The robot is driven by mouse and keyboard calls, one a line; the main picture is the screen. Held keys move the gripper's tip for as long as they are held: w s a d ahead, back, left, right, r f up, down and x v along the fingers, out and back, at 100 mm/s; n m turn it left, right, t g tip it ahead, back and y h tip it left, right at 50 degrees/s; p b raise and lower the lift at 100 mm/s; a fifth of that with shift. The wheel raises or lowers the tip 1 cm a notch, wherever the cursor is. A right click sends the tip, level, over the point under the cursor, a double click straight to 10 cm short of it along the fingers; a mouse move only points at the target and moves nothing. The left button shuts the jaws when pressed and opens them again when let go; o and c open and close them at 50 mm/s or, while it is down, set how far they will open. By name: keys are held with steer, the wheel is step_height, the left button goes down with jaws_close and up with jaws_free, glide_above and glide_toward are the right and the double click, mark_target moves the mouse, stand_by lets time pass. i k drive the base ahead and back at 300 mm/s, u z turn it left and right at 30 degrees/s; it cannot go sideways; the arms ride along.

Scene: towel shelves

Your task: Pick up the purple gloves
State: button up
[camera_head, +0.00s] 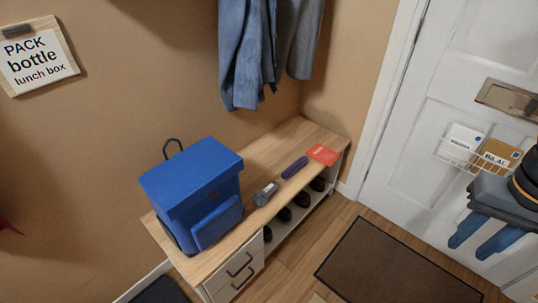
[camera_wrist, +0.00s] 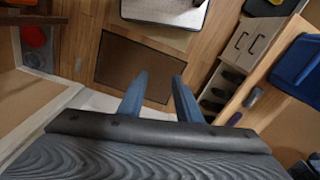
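A slim dark purple item (camera_head: 294,167) lies on the wooden bench (camera_head: 265,158), between a grey item and a red card. It is too small to tell whether it is the gloves; no other purple thing shows. A small dark purplish shape (camera_wrist: 233,119) on the bench at the right of the wrist view seems to be the same item. My gripper (camera_head: 470,249) is at the right edge of the head view, in front of the white door and well away from the bench. Its two blue-grey fingers are apart with nothing between them, as the wrist view (camera_wrist: 160,75) also shows.
A blue backpack (camera_head: 198,195), a grey bottle-like item (camera_head: 265,194) and a red card (camera_head: 323,154) are on the bench. Dark shoes (camera_head: 284,214) sit beneath it. Coats (camera_head: 245,50) hang above. A brown mat (camera_head: 395,268) lies on open floor; a wire letter basket (camera_head: 478,155) is on the door.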

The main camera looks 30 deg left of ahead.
mark_target(293, 168)
steer(key=u, duration=0.7)
steer(key=i, duration=1)
steer(key=u, duration=0.65)
